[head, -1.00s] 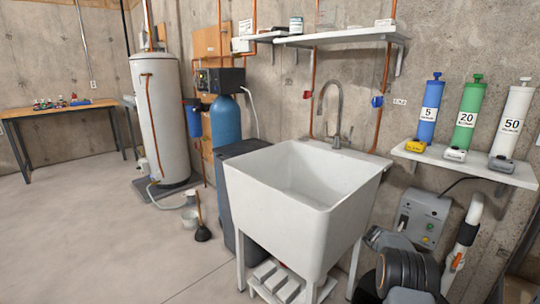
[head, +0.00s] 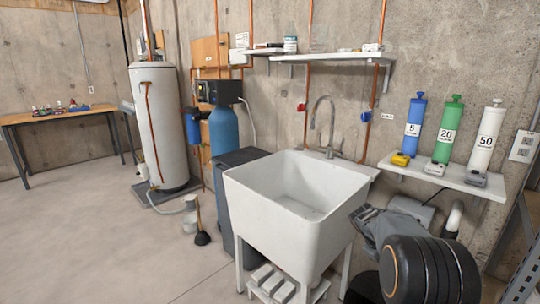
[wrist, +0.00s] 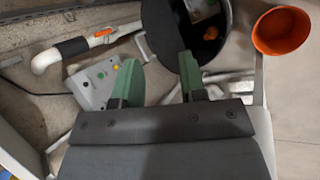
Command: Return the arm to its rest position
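My gripper (wrist: 158,78) shows in the wrist view with its two green fingers apart and nothing between them. It points toward a grey control box with coloured buttons (wrist: 98,84), and I cannot tell the distance. My arm, dark grey and folded, stands at the lower right of the head view, in front of the wall and beside the sink. The fingertips cannot be made out in the head view.
A white utility sink (head: 290,205) stands close to the arm's left. A wall shelf (head: 440,174) with blue, green and white cylinders is behind the arm. A white pipe (wrist: 75,47) and an orange cup-like thing (wrist: 281,30) show in the wrist view.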

